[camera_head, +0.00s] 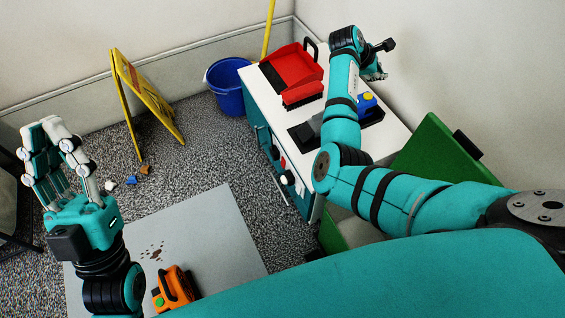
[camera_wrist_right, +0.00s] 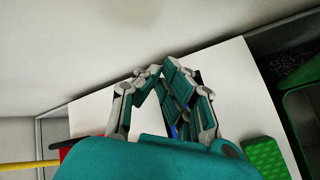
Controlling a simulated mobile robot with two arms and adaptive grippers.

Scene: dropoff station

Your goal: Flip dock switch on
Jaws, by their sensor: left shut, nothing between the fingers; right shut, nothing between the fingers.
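A white-topped cabinet (camera_head: 254,84) with a teal front stands against the wall. Its front carries a small red part (camera_head: 283,163) and a round white knob (camera_head: 287,178); I cannot tell which part is the dock switch or how it is set. My left gripper (camera_head: 52,135) is shut and empty, far from the cabinet.
A red dustpan (camera_head: 292,72) lies on the cabinet. A blue bucket (camera_head: 228,88) and a yellow floor sign (camera_head: 145,95) stand left of it. A green bin lid (camera_head: 432,152) is at right. An orange tool (camera_head: 172,288) sits on a grey mat (camera_head: 215,215). Small scraps lie on the carpet.

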